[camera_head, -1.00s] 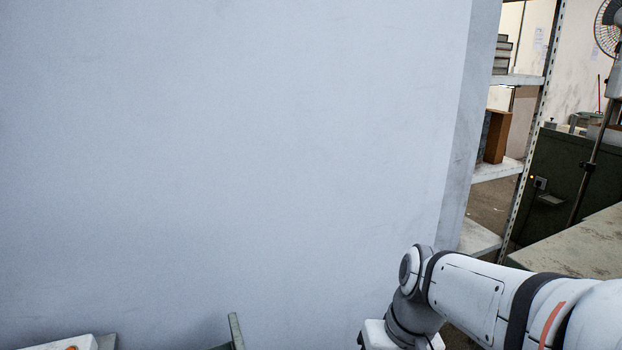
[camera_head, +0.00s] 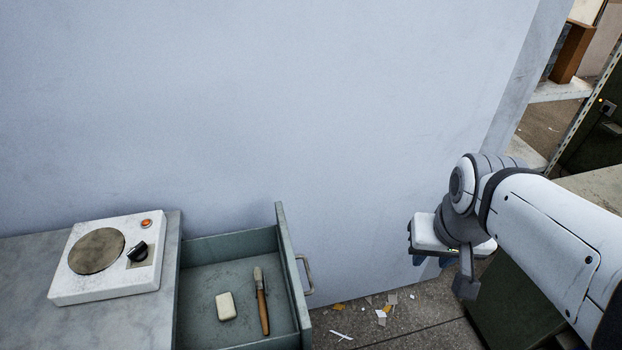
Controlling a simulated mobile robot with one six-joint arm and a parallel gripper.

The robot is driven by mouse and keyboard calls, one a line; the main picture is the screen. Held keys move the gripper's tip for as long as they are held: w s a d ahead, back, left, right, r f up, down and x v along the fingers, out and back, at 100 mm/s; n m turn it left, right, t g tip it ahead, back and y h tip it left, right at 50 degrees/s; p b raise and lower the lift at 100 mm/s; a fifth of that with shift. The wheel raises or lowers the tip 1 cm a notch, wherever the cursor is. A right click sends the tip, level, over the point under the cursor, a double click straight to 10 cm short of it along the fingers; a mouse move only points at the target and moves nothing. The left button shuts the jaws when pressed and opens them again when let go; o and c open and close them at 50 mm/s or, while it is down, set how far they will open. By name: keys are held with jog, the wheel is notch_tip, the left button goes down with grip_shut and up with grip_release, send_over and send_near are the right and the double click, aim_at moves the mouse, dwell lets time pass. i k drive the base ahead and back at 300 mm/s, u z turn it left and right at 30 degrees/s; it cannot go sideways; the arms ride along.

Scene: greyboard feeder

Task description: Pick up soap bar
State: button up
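The soap bar (camera_head: 226,306) is a small off-white block with rounded corners. It lies flat in an open grey-green drawer (camera_head: 291,262), left of a brush with a wooden handle (camera_head: 262,302), and does not touch it. My arm comes in from the right side of the view. Its wrist end hangs well to the right of the drawer, over the floor. I cannot make out my gripper's fingers clearly, so whether it is open or shut does not show.
A white hot plate (camera_head: 112,256) with a round burner and black knob stands on the grey counter (camera_head: 110,325) left of the drawer. A plain pale wall rises behind. Paper scraps (camera_head: 381,316) litter the floor right of the drawer. A shelf (camera_head: 560,91) stands at the upper right.

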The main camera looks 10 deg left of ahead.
aim_at(227, 309)
jog(key=u, duration=2.6)
jog(key=k, duration=1.25)
jog(key=z, duration=0.85)
jog(key=i, duration=1)
jog(key=z, duration=0.05)
